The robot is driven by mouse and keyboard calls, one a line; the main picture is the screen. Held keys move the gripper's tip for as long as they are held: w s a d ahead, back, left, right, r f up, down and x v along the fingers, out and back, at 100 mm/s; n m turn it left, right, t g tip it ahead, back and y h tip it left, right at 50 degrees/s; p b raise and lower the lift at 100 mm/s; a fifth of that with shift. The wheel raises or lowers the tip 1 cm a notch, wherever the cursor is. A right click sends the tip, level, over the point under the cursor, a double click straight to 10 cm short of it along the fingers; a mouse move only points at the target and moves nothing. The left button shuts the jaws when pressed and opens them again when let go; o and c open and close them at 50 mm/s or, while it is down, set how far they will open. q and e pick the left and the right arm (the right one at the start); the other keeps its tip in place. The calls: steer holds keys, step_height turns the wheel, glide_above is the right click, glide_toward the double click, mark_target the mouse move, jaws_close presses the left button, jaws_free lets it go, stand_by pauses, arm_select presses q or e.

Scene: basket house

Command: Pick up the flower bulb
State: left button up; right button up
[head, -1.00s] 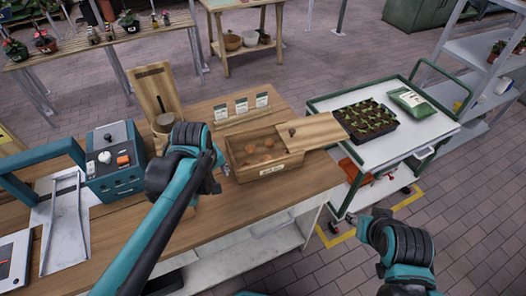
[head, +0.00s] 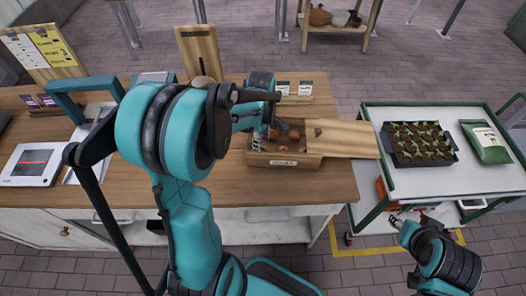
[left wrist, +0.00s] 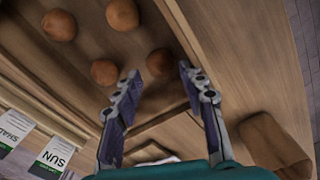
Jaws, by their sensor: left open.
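Several round brown flower bulbs (head: 294,135) lie in a wooden box (head: 312,161) on the bench. My left gripper (head: 262,138) reaches into the left side of this box. In the left wrist view its fingers (left wrist: 158,72) are spread open and empty. One bulb (left wrist: 160,62) shows between the fingertips, apparently just beyond them. Another bulb (left wrist: 104,72) lies left of the left fingertip, and two more (left wrist: 59,25) lie farther off. My right gripper (head: 397,218) hangs beside the cart, too small to tell its opening.
A wooden lid (head: 345,140) juts out to the right of the box. Seed packets (head: 294,88) stand behind it. A white-topped cart (head: 420,180) holds a seedling tray (head: 418,145) and a green bag (head: 486,142). The bench front (head: 320,190) is clear.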

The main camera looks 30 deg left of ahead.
arm_select(q)
steer(key=shift+d+f+b, duration=0.1)
steer(key=shift+f+b, duration=0.25)
steer(key=shift+f, duration=1.2)
steer(key=c, duration=0.7)
steer(key=shift+r, duration=0.15)
